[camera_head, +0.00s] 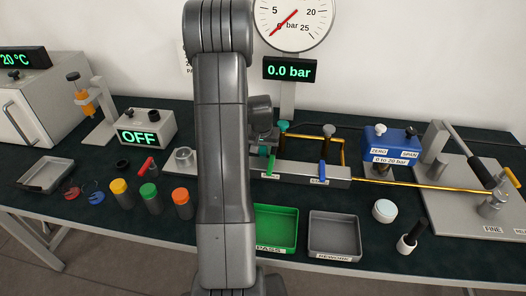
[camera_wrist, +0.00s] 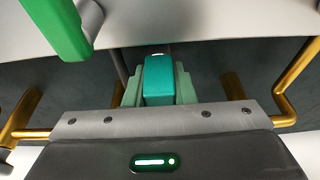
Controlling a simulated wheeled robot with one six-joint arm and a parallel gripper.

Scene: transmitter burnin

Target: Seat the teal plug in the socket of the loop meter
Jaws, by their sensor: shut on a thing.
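My gripper (camera_wrist: 160,88) is shut on the teal plug (camera_wrist: 166,80), which sits between its two pale green-grey fingers in the wrist view. Part of the plug's underside is hidden. In the head view my arm hides most of the gripper, which is behind the arm near the grey valve manifold (camera_head: 335,173). A small teal piece (camera_head: 284,126) shows beside it; I cannot tell whether it is the plug. A white box with a green OFF display (camera_head: 139,137) stands left of my arm and may be the loop meter. I cannot make out its socket.
A green lever (camera_wrist: 58,25) is close by at upper left in the wrist view. Gold tubing (camera_wrist: 288,95) runs on both sides. A blue lever (camera_head: 323,172), a blue transmitter box (camera_head: 391,140), a green tray (camera_head: 276,225) and a grey tray (camera_head: 334,232) stand right of my arm.

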